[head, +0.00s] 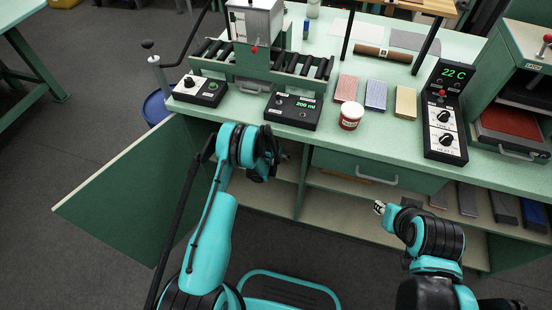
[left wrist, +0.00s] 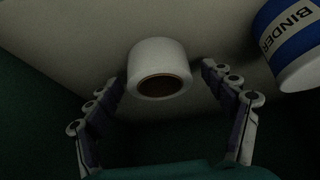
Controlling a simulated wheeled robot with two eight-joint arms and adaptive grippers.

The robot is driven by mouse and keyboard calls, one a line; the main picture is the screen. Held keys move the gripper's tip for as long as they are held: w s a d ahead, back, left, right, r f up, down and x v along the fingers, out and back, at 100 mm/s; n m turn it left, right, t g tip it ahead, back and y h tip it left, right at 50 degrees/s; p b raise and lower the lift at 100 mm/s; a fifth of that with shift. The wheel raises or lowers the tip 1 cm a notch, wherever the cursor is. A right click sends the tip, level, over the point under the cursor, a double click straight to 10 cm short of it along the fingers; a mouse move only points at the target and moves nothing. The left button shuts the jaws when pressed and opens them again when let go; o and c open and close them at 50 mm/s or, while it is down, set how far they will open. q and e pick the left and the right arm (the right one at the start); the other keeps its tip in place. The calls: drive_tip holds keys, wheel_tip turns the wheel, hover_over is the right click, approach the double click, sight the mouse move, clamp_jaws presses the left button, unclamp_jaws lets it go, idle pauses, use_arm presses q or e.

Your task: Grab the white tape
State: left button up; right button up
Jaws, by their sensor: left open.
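The white tape (left wrist: 158,58) is a roll with a brown core, on a pale shelf surface in the left wrist view. My left gripper (left wrist: 160,76) is open, with one finger to each side of the roll. The fingers look apart from the tape. In the head view the tape is not visible, and my left arm's wrist hides most of that gripper at the open cupboard under the counter. My right gripper (head: 379,207) is small in the head view, in front of the lower shelves, away from the tape. Its jaws are too small to judge.
A blue and white binder can (left wrist: 290,40) stands right of the tape. The green cupboard door (head: 135,200) hangs open at the left. The counter (head: 325,135) above holds a roller device, control boxes, colored blocks and a red-white tub (head: 351,117).

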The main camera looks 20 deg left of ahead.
use_arm(q)
drive_tip(key=c, duration=1.3)
drive_tip(key=shift+o, duration=0.2)
drive_tip(key=shift+r, duration=0.2)
